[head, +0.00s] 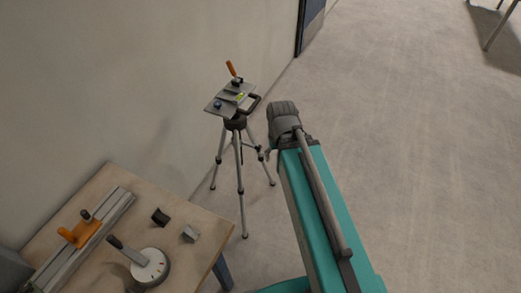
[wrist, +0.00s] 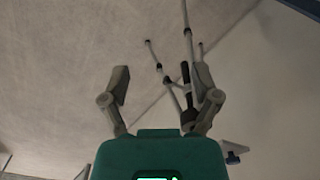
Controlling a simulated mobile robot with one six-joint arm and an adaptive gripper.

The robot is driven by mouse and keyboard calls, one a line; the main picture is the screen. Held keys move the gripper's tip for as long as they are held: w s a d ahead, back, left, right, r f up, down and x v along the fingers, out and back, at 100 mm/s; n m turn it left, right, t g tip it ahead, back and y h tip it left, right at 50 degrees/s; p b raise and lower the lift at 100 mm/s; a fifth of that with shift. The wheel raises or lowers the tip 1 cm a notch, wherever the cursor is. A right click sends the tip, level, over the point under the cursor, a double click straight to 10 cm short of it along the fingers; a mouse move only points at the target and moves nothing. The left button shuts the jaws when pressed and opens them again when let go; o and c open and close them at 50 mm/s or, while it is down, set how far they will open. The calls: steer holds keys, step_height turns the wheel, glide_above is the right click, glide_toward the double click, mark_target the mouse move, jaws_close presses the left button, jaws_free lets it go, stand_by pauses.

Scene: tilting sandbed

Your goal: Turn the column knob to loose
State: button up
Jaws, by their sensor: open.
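A tripod (head: 240,180) stands on the floor by the wall, with a tilted grey plate (head: 217,106) on its head. I cannot clearly pick out the column knob in either view. In the wrist view my gripper (wrist: 162,76) is open and empty. The tripod (wrist: 188,42) appears upside down there, partly behind the right finger, with a black handle (wrist: 186,73) beside that finger. The blue knob (wrist: 232,158) shows at lower right. In the head view my arm hides most of the gripper.
A wooden table (head: 110,185) stands at lower left.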

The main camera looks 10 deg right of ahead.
steer(key=w+a+f+m+y+b, duration=0.2)
steer(key=w+f+m+y+b, duration=0.25)
steer(key=f+b, duration=0.6)
steer(key=m+t+y+b, duration=1)
steer(key=m+b, duration=1)
steer(key=b, duration=1.7)
glide_toward(260, 150)
steer(key=s+d, duration=0.2)
steer(key=shift+w+d+f+m+t+b, duration=0.2)
steer(key=shift+d+f+m+t+b, duration=0.2)
steer(key=shift+b, duration=0.3)
steer(key=shift+a+r, duration=0.1)
steer(key=x, duration=1.3)
steer(key=shift+w+a, duration=0.2)
steer(key=shift+a, duration=0.1)
